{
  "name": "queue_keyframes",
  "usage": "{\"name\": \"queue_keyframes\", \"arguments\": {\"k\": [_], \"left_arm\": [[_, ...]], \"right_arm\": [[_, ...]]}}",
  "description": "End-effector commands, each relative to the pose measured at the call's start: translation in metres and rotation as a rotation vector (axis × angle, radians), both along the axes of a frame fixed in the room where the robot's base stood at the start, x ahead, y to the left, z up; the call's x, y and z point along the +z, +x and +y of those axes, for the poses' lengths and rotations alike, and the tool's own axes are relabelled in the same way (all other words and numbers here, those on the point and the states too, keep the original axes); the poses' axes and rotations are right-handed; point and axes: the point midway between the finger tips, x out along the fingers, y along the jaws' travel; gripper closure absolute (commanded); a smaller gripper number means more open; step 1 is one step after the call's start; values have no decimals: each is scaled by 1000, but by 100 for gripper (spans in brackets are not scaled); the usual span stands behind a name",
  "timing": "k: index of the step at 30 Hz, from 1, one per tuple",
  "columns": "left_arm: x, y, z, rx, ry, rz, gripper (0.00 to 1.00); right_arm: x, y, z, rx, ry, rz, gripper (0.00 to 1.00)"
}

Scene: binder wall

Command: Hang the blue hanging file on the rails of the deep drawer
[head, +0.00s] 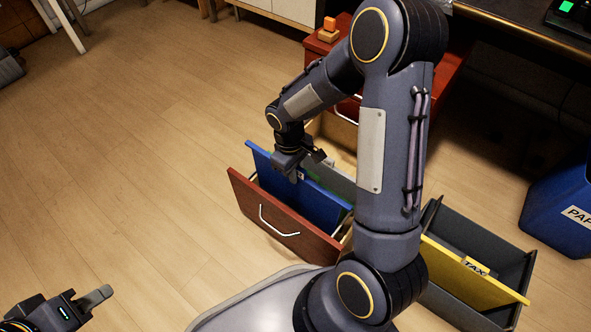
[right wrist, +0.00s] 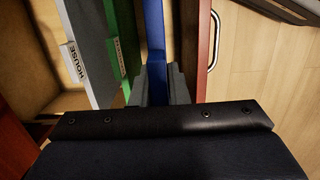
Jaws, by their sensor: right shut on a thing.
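The blue hanging file (head: 318,203) is at the front of the open deep drawer, just behind its red front (head: 265,206). My right gripper (head: 297,176) is shut on the top edge of the file. In the right wrist view the blue file (right wrist: 154,35) runs between its fingers (right wrist: 160,85). It lies between a green file (right wrist: 122,40) and the red drawer front (right wrist: 222,50). I cannot tell whether its hooks rest on the rails. My left gripper (head: 100,296) is low at the left, away from the drawer; its opening is unclear.
A grey file labelled HOUSE (right wrist: 85,45) hangs behind the green one. A dark grey box (head: 455,225) with a yellow TAX file (head: 455,268) stands at the right. A blue paper bin (head: 560,205) is farther right. The floor at the left is clear.

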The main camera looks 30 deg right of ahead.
Motion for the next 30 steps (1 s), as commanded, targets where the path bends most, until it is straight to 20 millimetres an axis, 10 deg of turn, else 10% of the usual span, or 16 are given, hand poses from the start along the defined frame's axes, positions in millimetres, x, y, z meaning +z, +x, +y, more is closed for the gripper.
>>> {"name": "queue_keyframes", "arguments": {"k": [30], "left_arm": [[-28, 0, 0, 0, 0, 0, 64]], "right_arm": [[-37, 0, 0, 0, 0, 0, 100]]}}
